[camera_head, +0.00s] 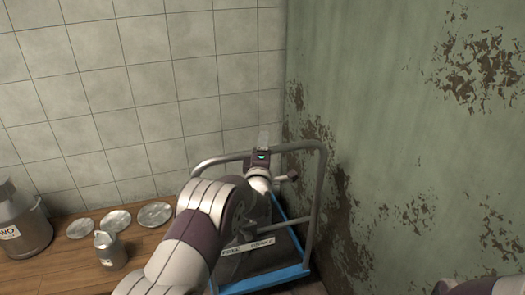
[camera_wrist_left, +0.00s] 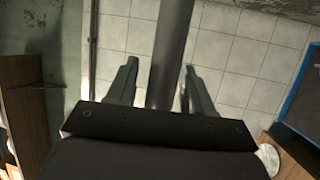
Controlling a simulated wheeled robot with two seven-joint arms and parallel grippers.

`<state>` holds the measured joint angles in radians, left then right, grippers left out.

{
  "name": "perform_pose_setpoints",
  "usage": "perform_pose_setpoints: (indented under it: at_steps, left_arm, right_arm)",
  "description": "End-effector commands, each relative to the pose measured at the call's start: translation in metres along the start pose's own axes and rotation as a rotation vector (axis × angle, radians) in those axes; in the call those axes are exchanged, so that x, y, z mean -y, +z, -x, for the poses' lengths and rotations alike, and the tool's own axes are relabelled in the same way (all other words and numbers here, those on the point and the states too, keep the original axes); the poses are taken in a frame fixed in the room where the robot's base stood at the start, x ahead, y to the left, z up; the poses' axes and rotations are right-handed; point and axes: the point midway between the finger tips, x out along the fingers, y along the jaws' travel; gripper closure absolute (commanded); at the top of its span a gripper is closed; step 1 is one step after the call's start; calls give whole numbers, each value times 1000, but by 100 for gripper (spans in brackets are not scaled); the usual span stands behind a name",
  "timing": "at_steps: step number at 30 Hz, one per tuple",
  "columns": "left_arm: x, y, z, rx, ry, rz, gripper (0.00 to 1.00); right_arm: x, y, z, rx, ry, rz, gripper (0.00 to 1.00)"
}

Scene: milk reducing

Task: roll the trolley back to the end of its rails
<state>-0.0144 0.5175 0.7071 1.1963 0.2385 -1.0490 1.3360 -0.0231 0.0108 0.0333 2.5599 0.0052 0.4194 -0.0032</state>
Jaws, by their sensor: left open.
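The trolley has a grey tubular handle frame (camera_head: 319,190) and a blue-edged deck (camera_head: 268,280); it stands in the corner by the green wall. My left gripper (camera_head: 264,140) is at the top bar of the handle, with my arm covering part of the frame and deck. In the left wrist view a grey tube (camera_wrist_left: 172,40) runs between the two fingers of my left gripper (camera_wrist_left: 159,68), which are apart with gaps on both sides. A blue edge (camera_wrist_left: 300,85) shows at the right there. I cannot make out the rails. My right gripper is out of view.
A wooden counter (camera_head: 60,268) at the left holds a large metal milk can (camera_head: 22,222), a small can (camera_head: 110,252) and several round lids (camera_head: 115,221). A tiled wall (camera_head: 140,100) is behind; a peeling green wall (camera_head: 400,130) stands close on the right.

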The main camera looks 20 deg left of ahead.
Motion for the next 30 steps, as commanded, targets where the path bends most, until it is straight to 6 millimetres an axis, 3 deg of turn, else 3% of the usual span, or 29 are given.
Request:
perform_pose_setpoints:
  at_steps: [5, 15, 18, 22, 30]
  left_arm:
    - [0, 0, 20, 1, -3, -1, 48]
    - [0, 0, 100, 1, -2, 0, 48]
    - [0, 0, 115, 0, -1, 0, 48]
    - [1, 0, 124, 0, -1, 0, 48]
    - [0, -1, 125, -1, 0, 1, 48]
  right_arm:
    - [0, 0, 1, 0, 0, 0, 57]
    - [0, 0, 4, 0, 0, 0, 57]
    - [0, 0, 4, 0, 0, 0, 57]
    - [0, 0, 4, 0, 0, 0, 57]
    - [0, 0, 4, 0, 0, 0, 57]
